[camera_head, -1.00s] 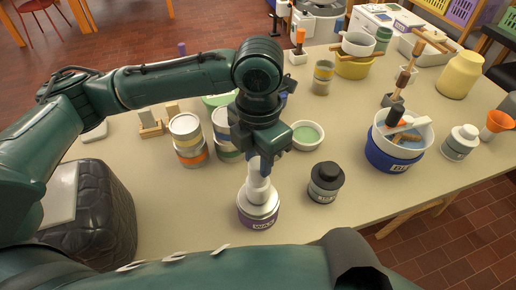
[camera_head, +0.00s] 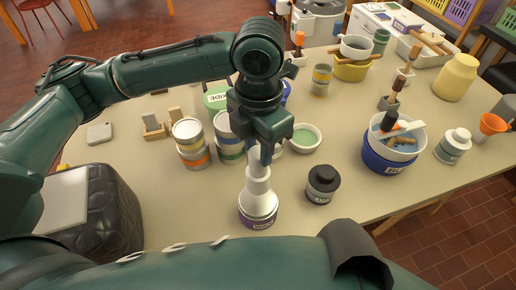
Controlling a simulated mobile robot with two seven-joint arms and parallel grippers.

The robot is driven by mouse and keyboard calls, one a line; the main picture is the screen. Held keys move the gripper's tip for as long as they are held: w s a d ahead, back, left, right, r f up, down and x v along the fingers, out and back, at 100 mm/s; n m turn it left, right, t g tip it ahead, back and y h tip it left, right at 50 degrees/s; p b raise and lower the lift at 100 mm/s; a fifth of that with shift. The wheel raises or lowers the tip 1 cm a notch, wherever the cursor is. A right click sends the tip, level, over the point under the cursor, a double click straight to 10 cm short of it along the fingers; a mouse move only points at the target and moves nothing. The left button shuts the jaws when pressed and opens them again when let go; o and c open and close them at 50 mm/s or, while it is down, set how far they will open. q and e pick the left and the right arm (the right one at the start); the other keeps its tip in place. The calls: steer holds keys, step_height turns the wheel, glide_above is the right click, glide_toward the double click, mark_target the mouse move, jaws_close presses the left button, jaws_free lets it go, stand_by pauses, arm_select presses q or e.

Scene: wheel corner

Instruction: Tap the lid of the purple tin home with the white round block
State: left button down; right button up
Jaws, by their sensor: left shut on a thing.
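The purple tin (camera_head: 259,223) stands upright near the front edge of the table, with a pale lid (camera_head: 258,206) on top. My left gripper (camera_head: 264,158) is above it, pointing down and shut on the white round block (camera_head: 257,185). The block is upright over the lid, and its upper end is between the fingers. From this angle I cannot tell whether the block touches the lid or whether the lid sits flush. My right gripper is not in view.
A black-lidded jar (camera_head: 322,184) stands just right of the tin. Stacked striped tins (camera_head: 190,145) and a green-filled bowl (camera_head: 305,138) are behind. A blue tub (camera_head: 388,160) with a white bowl is further right. Bare table lies left of the tin.

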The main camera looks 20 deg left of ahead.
mark_target(258, 168)
arm_select(q)
step_height(258, 168, down, 6)
steer(key=b, duration=0.3)
steer(key=shift+f, duration=0.25)
steer(key=shift+r, duration=0.35)
step_height(258, 168, up, 2)
steer(key=p, duration=0.3)
steer(key=shift+r, duration=0.55)
